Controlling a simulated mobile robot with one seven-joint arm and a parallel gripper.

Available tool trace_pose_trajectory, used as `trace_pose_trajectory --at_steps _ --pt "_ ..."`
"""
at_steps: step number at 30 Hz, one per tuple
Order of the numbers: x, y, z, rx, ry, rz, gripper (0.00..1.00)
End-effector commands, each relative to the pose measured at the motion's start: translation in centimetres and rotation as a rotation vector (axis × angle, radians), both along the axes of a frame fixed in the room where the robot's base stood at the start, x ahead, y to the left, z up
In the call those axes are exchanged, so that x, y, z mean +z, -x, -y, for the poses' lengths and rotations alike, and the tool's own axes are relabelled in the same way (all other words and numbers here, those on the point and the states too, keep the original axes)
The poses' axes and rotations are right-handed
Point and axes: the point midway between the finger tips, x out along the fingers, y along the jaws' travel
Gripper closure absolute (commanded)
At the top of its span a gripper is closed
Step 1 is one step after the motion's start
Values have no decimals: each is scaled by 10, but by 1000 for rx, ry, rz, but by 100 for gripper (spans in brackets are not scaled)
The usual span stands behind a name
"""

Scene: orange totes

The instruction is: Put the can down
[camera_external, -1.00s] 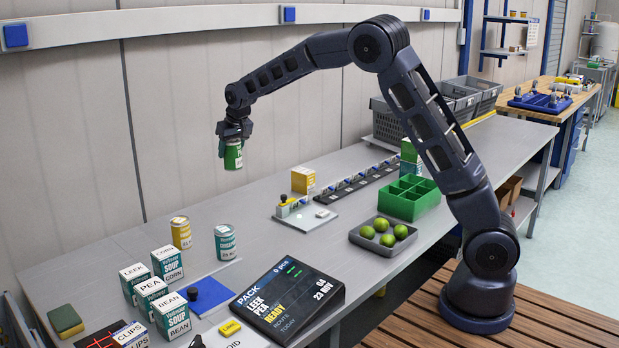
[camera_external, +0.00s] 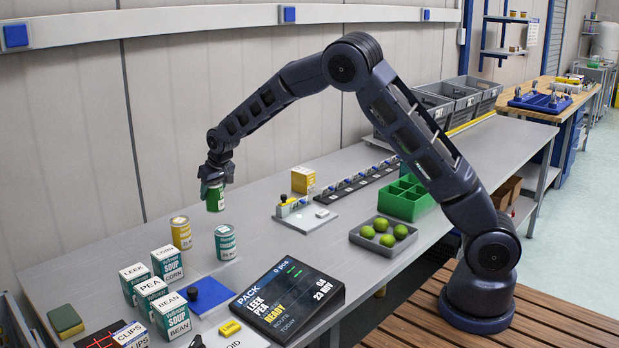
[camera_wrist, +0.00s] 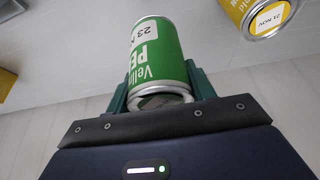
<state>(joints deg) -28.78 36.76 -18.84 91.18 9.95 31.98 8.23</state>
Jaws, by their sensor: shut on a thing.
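My gripper (camera_external: 217,176) is shut on a green can (camera_external: 215,197) and holds it in the air above the grey bench. In the wrist view the green can (camera_wrist: 158,55) sits between the two fingers, with a white label reading "23 N…" and part of the word "PE". In the external view it hangs just above and behind two standing cans: a yellow can (camera_external: 181,233) and a white-and-teal can (camera_external: 225,242). The yellow can also shows at the upper right of the wrist view (camera_wrist: 262,14).
Soup boxes (camera_external: 168,265) stand left of the cans. A blue pad (camera_external: 208,295) and a tilted PACK screen (camera_external: 287,300) lie in front. A lime tray (camera_external: 383,236) and a green divided bin (camera_external: 407,198) are to the right. The bench behind the cans looks clear.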

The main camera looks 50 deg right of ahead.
Motion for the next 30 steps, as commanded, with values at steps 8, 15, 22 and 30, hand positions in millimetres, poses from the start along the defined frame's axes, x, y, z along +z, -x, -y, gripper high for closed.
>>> trace_pose_trajectory --at_steps 8,15,22,30 --pt "-35 -1 0 -1 0 1 79" --pt "-53 0 0 0 1 -2 79" --pt "-80 0 0 0 0 0 79" --pt "-81 0 0 0 0 1 79"
